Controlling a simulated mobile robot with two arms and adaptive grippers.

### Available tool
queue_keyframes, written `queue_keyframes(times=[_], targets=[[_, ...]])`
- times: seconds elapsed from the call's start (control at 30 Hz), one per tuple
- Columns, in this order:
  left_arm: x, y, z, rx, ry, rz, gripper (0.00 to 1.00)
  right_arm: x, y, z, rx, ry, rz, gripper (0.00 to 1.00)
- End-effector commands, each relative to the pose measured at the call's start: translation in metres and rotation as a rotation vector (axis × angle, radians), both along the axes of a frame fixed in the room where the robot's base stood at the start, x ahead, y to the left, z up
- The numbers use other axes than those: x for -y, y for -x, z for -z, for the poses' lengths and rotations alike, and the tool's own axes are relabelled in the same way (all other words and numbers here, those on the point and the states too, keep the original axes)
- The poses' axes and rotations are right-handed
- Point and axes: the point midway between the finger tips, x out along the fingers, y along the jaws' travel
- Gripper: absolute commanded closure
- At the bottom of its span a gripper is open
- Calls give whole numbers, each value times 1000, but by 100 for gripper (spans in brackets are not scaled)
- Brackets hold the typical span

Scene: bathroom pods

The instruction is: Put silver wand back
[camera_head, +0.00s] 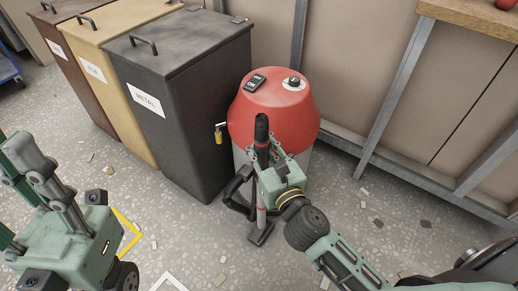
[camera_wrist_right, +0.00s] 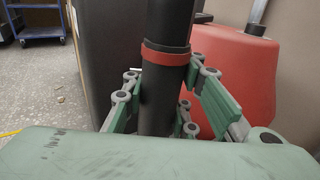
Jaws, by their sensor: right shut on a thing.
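The wand (camera_head: 261,128) stands roughly upright in front of the red vacuum (camera_head: 270,115). It has a black upper part, a paler lower tube and a dark foot (camera_head: 261,234) near the floor. My right gripper (camera_head: 264,152) is shut on the wand's black upper part. The right wrist view shows the black tube with a red band (camera_wrist_right: 165,54) between the fingers, and the red vacuum (camera_wrist_right: 235,75) close behind to the right. My left gripper (camera_head: 30,185) is at the left edge, away from the wand; its fingertips are partly cut off.
A dark metal bin (camera_head: 185,110) stands just left of the vacuum, with a yellow bin (camera_head: 105,75) and a brown bin (camera_head: 75,60) beyond. A metal-framed bench (camera_head: 390,100) is at the right. Small scraps lie on the speckled floor (camera_head: 400,235). A blue cart (camera_wrist_right: 38,22) shows far back.

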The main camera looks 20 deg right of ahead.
Motion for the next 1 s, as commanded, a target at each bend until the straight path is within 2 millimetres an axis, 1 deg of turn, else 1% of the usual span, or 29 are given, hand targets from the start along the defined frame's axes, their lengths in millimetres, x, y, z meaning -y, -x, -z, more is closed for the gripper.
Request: queue_keyframes(times=[0.17, 0.33, 0.37, 0.67, 1.0], targets=[[0, 0, -1, -1, 0, 1, 60, 0, 0, -4, 6, -1, -1, 100], [0, 0, 1, -1, 0, 1, 60, 0, 0, 0, 6, -1, -1, 100], [1, 0, 0, 0, -1, 1, 60, 0, 0, 2, 1, 0, 0, 82], [1, 0, -1, 3, -1, 1, 60, 0, 0, 1, 1, 0, 0, 55], [1, 0, -2, 3, -1, 2, 60, 0, 0, -1, 2, 0, -1, 55]])
